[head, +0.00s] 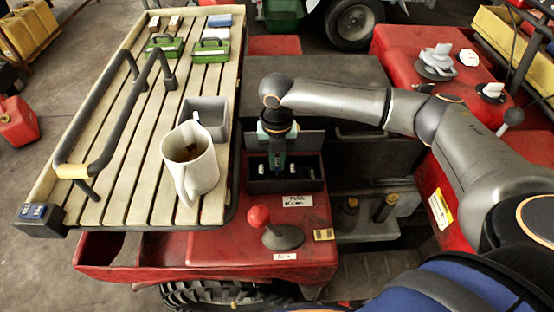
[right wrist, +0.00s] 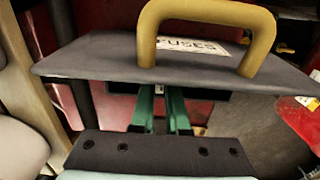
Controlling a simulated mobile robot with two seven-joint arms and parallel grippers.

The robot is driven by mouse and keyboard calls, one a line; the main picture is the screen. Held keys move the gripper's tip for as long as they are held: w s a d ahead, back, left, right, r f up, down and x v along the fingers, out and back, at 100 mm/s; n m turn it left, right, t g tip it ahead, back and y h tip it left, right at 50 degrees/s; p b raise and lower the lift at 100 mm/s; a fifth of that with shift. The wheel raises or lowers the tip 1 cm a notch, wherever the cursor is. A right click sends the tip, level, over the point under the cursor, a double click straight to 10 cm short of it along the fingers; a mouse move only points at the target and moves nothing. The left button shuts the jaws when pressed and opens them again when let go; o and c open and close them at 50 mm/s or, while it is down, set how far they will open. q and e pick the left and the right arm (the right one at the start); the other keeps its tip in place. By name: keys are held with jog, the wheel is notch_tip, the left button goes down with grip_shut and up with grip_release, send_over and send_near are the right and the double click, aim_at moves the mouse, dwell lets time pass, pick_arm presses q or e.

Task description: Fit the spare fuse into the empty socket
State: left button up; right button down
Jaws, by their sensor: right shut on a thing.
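The open fuse box (head: 256,187) sits on the red body below the slatted rack, with a raised grey lid (head: 311,140) behind it. Several small pale fuses (head: 291,169) show in its dark inside. My right gripper (head: 277,168) points down into the box, its green fingertips close together and shut on the spare fuse, which the fingers largely hide. The empty socket is hard to make out. In the right wrist view the fingers (right wrist: 165,118) reach past the lid (right wrist: 110,60), which has a yellow handle (right wrist: 148,35). My left gripper is not in view.
A white mug (head: 200,165) and a grey bin (head: 214,110) stand on the rack (head: 110,190) just left of the box. A red-knobbed lever (head: 259,217) rises in front of the box. The black rack rail (head: 110,150) is farther left.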

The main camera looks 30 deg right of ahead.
jog(key=shift+f, duration=0.15)
dwell(0.5)
jog(key=shift+f, duration=1.25)
jog(key=c, duration=0.8)
grip_release()
jog(key=shift+c, duration=0.2)
jog(key=shift+r, duration=0.1)
